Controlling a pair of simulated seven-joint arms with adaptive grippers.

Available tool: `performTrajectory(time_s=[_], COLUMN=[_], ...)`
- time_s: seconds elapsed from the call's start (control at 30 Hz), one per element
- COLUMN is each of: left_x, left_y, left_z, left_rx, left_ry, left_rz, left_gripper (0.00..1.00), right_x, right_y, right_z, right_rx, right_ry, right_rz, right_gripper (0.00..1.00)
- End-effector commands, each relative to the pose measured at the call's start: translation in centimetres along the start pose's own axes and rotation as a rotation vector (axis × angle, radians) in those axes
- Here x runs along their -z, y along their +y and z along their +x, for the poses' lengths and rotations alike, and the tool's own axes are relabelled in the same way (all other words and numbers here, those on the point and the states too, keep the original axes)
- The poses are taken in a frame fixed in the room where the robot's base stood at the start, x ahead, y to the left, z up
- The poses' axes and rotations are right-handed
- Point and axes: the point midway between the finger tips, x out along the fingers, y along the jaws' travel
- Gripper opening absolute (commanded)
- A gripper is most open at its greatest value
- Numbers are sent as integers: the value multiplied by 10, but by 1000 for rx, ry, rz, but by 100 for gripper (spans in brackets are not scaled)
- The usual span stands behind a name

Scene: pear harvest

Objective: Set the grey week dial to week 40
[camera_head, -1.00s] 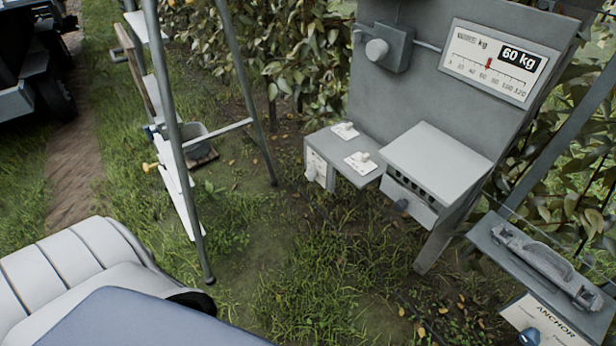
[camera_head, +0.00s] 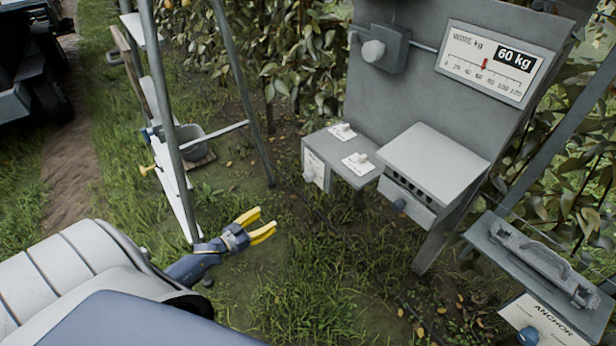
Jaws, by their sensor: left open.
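No dial in the head view carries a readable week label, so I cannot tell which one is the week dial. A light grey knob (camera_head: 309,176) sits on the front panel of the small grey box, beside a white plate with print too small to read. Another pale knob (camera_head: 373,51) is on the upper box. My left gripper (camera_head: 267,218) has yellow fingers, spread apart and empty, over the grass left of and below these boxes. My right gripper is not in view.
A wire gauge (camera_head: 493,62) reads 60 kg. Two small white switches (camera_head: 342,131) sit on top of the small box. An anchor panel (camera_head: 552,322) with a blue knob is at lower right. Ladder legs (camera_head: 170,110) stand at left. Grass between gripper and boxes is clear.

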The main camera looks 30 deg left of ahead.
Motion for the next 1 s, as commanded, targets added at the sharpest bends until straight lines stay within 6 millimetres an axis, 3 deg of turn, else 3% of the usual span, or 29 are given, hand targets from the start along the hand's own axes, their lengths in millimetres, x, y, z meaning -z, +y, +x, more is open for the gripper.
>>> performTrajectory(time_s=[0.03, 0.1, 0.2, 0.3, 0.57, 1.0], left_x=[26, 54, 84, 101, 114, 127], left_y=[-3, -5, -4, -3, 0, 11], left_z=[4, 8, 10, 11, 29, 104], left_rx=[-30, -70, -116, -145, -159, -156], left_ry=[42, 90, 137, 163, 178, 177], left_rz=[4, 2, 0, -1, -3, -2], left_gripper=[58, 58, 58, 58, 58, 58], right_x=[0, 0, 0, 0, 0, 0], right_y=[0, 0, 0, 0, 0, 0], right_z=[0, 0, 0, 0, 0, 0], right_rx=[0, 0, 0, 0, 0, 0], right_ry=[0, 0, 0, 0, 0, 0], right_rz=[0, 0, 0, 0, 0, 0], right_gripper=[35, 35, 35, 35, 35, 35])
